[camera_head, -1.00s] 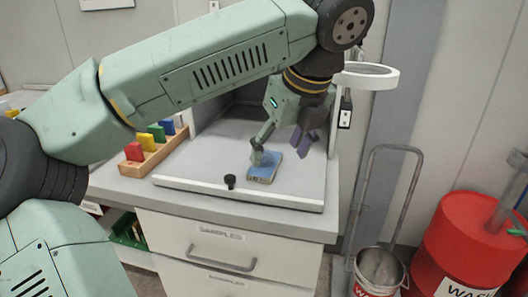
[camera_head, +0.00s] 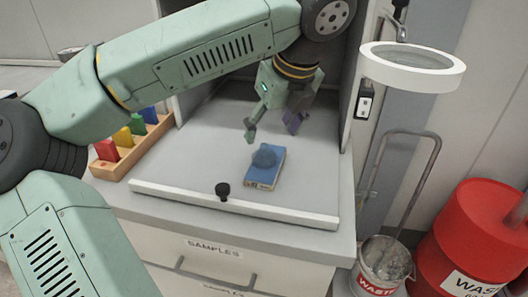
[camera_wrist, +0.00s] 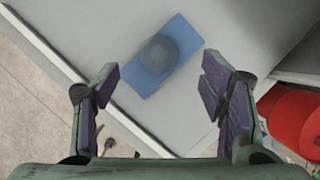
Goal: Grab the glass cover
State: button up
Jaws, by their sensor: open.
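A blue flat box (camera_head: 262,176) lies on the grey floor of the open-fronted cabinet, near its front lip. A round, smoky see-through dome (camera_head: 265,157), which looks like the glass cover, sits on the box. In the wrist view the dome (camera_wrist: 158,53) rests on the blue box (camera_wrist: 181,36), ahead of the fingertips and roughly centred between them. My gripper (camera_head: 272,127) is open and empty, above and slightly behind the dome in the head view. Its spread fingers (camera_wrist: 160,76) touch nothing in the wrist view.
A wooden rack (camera_head: 136,152) with coloured blocks stands left of the cabinet. A black knob (camera_head: 222,190) is on the front lip. A white ring-shaped magnifier (camera_head: 412,62) juts out at right. A waste bucket (camera_head: 382,262) and red drum (camera_head: 470,235) stand on the right.

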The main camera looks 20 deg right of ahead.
aim_at(265, 145)
jog(key=shift+p+x, duration=1.2)
jog(key=shift+x, duration=2.35)
jog(key=shift+a, duration=0.1)
jog(key=shift+r, duration=0.1)
jog(key=shift+c, duration=0.4)
jog(key=c, duration=1.1)
